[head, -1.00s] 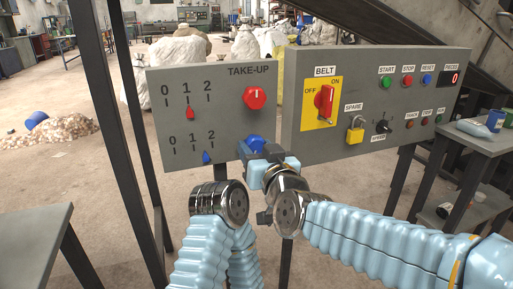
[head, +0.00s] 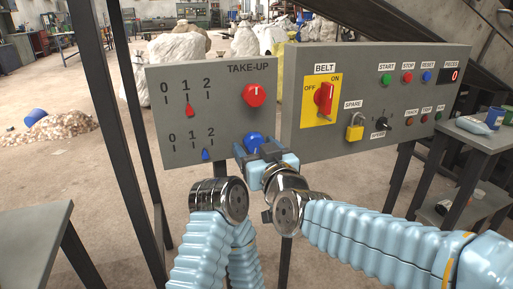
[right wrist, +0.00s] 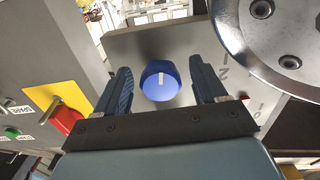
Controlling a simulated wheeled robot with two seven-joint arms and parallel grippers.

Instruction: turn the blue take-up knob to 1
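The blue take-up knob (head: 253,141) sits low on the right of the grey take-up panel (head: 225,110). Its blue pointer (head: 205,154) stands between 1 and 2 on the lower scale, nearer 2. My right gripper (head: 259,152) is just in front of the knob. In the right wrist view the knob (right wrist: 160,81) lies between the two dark fingers of the open gripper (right wrist: 162,88), with a gap on each side. A pale mark shows on the knob's face. My left gripper is not in view.
A red knob (head: 254,94) is above the blue one, with its red pointer (head: 190,111) near 1. The belt panel (head: 375,100), with a red switch and yellow padlock (head: 354,132), stands close on the right. A grey table (head: 35,235) is at lower left.

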